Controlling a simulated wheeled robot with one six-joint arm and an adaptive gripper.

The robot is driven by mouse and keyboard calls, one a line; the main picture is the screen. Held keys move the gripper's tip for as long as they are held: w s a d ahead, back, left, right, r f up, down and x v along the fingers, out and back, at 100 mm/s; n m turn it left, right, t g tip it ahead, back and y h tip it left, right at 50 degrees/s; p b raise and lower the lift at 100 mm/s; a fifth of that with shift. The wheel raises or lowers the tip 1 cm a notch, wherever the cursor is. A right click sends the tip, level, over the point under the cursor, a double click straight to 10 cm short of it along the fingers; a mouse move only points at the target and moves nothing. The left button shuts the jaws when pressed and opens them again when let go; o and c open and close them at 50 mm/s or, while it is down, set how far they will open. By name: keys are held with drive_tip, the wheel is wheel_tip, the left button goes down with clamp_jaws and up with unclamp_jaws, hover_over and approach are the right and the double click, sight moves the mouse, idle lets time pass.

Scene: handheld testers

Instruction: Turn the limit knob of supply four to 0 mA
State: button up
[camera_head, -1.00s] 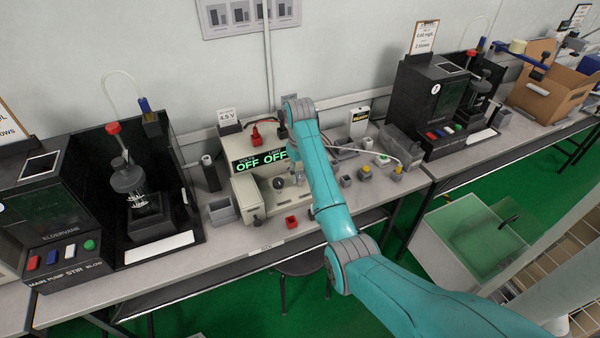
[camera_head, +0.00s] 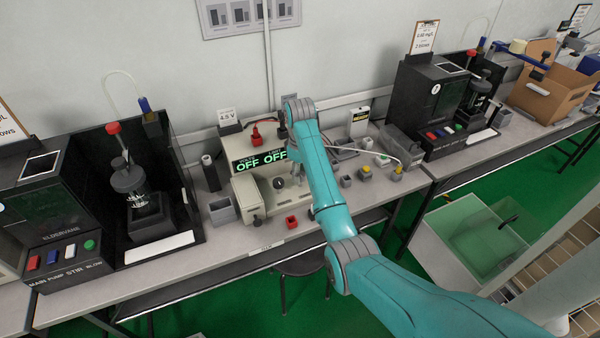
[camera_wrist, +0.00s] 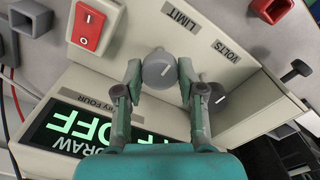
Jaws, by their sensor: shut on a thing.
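The grey limit knob (camera_wrist: 158,68) sits under the LIMIT label on the cream front of supply four (camera_wrist: 148,30). My gripper (camera_wrist: 160,74) is shut on this knob, one finger on each side. The VOLTS knob (camera_wrist: 218,98) is beside the right finger. The display (camera_wrist: 75,132) reads OFF under DRAW, partly hidden by my gripper. In the head view the supply (camera_head: 244,192) stands on the bench with both readouts (camera_head: 260,160) at OFF; my arm hides the limit knob there.
A red rocker switch (camera_wrist: 88,27) is on the same panel. In the head view, a grey open box (camera_head: 222,212) and a red open box (camera_head: 291,222) stand near the supply. Black tester stations (camera_head: 150,190) stand on both sides.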

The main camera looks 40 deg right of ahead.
drive_tip(key=o, duration=1.1)
drive_tip(key=shift+o, duration=0.2)
